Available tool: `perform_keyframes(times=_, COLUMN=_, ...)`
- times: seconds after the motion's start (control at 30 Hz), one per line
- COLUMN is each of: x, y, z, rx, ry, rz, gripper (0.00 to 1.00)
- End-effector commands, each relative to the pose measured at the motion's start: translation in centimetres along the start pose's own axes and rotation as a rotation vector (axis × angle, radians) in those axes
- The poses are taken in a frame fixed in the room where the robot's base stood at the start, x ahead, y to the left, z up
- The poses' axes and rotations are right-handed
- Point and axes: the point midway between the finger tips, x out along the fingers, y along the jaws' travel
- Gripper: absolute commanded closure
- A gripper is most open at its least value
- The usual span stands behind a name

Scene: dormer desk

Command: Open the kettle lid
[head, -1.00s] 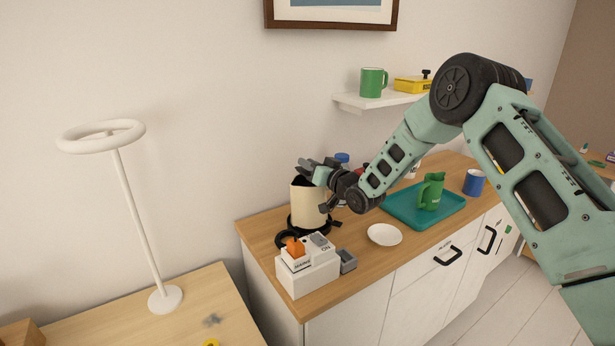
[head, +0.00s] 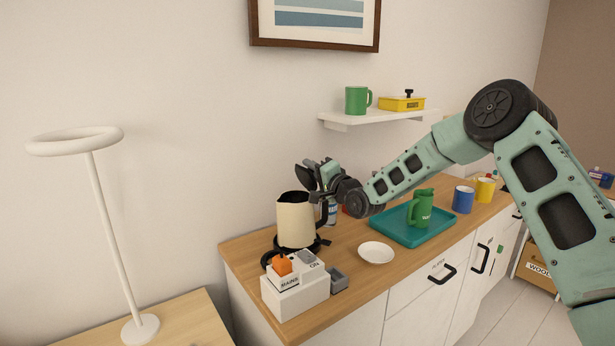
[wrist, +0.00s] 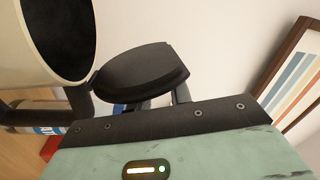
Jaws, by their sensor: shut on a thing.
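The cream kettle (head: 296,222) stands upright on its dark base at the left end of the counter. Its mouth is uncovered, and the dark inside shows in the wrist view, where the kettle (wrist: 92,30) fills the top left. The black kettle lid (wrist: 140,75) is up and tilted beside the rim; whether it is still joined at the hinge I cannot tell. In the head view the lid (head: 303,178) is a dark shape above the kettle. My gripper (head: 318,180) is just above and right of the kettle, shut on the lid. Its fingertips are mostly hidden behind the lid.
A white switch box (head: 295,290) with an orange switch stands in front of the kettle. A wall shelf (head: 375,119) hangs above.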

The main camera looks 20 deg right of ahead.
Motion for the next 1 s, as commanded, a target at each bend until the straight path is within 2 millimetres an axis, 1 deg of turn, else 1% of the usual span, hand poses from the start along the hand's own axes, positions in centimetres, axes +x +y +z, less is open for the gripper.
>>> perform_keyframes(times=0.13, x=-0.06, y=0.33, z=-0.49, rx=0.071, ry=0.011, rz=0.0, gripper=1.0)
perform_keyframes(times=0.33, x=-0.06, y=0.43, z=-0.8, rx=0.128, ry=0.018, rz=0.0, gripper=1.0)
perform_keyframes(times=0.87, x=-0.06, y=0.47, z=-0.92, rx=0.146, ry=0.02, rz=0.0, gripper=1.0)
perform_keyframes(times=0.9, x=-0.06, y=0.47, z=-0.92, rx=0.146, ry=0.02, rz=0.0, gripper=0.68)
perform_keyframes(times=0.93, x=-0.06, y=0.47, z=-0.92, rx=0.146, ry=0.02, rz=0.001, gripper=0.61)
perform_keyframes(times=1.0, x=-0.06, y=0.47, z=-0.91, rx=0.146, ry=0.02, rz=0.0, gripper=0.61)
